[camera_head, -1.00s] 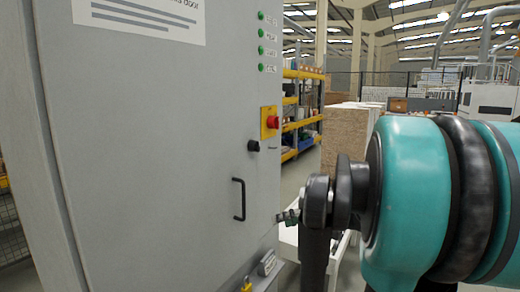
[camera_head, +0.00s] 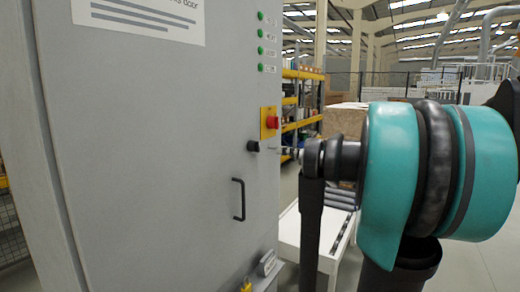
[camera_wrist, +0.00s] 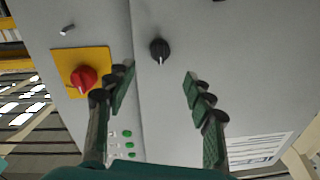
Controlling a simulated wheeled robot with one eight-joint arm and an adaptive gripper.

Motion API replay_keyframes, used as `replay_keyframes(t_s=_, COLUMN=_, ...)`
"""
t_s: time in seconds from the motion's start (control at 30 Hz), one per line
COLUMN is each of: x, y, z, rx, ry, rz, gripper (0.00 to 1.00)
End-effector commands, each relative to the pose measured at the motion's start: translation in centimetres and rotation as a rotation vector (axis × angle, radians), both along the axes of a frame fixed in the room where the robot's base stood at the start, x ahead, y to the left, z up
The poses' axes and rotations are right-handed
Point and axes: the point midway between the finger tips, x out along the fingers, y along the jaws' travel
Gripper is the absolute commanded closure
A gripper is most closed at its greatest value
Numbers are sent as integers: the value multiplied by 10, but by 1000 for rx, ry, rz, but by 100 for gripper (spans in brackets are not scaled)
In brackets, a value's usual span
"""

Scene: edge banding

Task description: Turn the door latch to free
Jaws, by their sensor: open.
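The door latch is a small black knob (camera_head: 253,146) on the grey cabinet door (camera_head: 150,180), right of the door's middle. In the wrist view the knob (camera_wrist: 159,50) shows a pale pointer mark directed downward in the picture. My gripper (camera_wrist: 159,82) is open and empty, its two green-padded fingers spread to either side of the knob's line. The knob appears beyond the fingertips, with no contact visible.
A red rotary switch (camera_wrist: 83,79) on a yellow plate sits close to my left finger in the wrist view. Several green lamps (camera_head: 262,50) are above. A black bar handle (camera_head: 238,199) is below the knob. A yellow padlock (camera_head: 246,286) is at the bottom.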

Motion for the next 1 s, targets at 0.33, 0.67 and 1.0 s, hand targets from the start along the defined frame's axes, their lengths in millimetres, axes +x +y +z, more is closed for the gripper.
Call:
replay_keyframes(t_s=0.33, x=31, y=52, z=0, rx=-1, ry=0, rz=5, gripper=47)
replay_keyframes(t_s=0.67, x=53, y=85, z=0, rx=0, ry=1, rz=2, gripper=47)
replay_keyframes(t_s=1.0, x=56, y=90, z=0, rx=0, ry=1, rz=0, gripper=47)
